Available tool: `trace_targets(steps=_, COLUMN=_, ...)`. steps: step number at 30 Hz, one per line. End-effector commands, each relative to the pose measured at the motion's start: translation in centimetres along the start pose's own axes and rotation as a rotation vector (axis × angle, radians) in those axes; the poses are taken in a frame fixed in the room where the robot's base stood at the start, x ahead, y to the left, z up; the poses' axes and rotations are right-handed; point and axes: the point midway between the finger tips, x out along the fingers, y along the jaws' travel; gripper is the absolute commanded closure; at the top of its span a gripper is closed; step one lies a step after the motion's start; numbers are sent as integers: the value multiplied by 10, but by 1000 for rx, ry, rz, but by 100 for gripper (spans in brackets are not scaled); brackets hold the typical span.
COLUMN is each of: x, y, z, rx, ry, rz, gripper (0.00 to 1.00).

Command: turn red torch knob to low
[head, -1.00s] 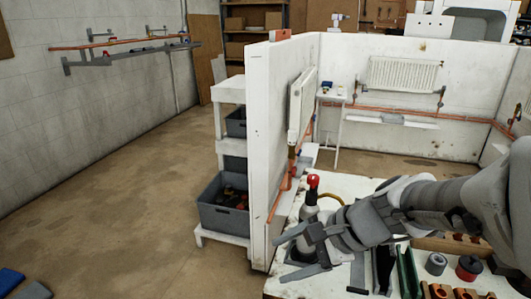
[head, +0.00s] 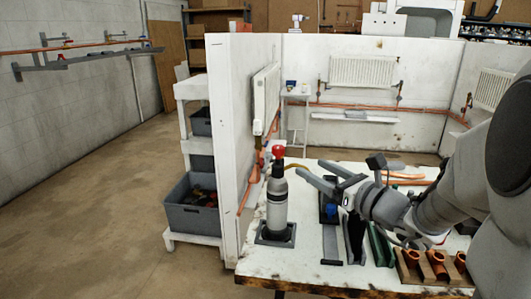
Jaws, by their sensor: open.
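The torch (head: 277,205) is a grey bottle standing upright on a dark square base near the left end of the white workbench (head: 310,262). Its red knob (head: 278,151) is on top, and a brass-coloured tube (head: 297,167) leads off to the right. My gripper (head: 307,173) is to the right of the torch, its two fingers spread and pointing left toward it. The fingers appear empty. I cannot tell the exact gap between fingertips and torch, or the knob's setting.
Dark and green tools (head: 380,244) and a wooden rack with copper fittings (head: 430,267) lie right of the torch. A white partition (head: 226,130) with a radiator (head: 267,98) stands behind left. A shelf with grey bins (head: 193,207) is beyond it. The floor at left is clear.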

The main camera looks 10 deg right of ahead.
Motion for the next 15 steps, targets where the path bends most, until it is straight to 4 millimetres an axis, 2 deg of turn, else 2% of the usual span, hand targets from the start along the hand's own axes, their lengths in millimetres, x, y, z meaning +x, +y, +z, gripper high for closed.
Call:
trace_targets(steps=1, x=12, y=1, z=-2, rx=0, ry=-1, rz=5, gripper=30)
trace_targets(steps=9, x=72, y=1, z=-2, rx=1, ry=0, rz=5, gripper=30)
trace_targets(steps=15, x=110, y=1, z=-2, rx=0, ry=0, rz=4, gripper=30)
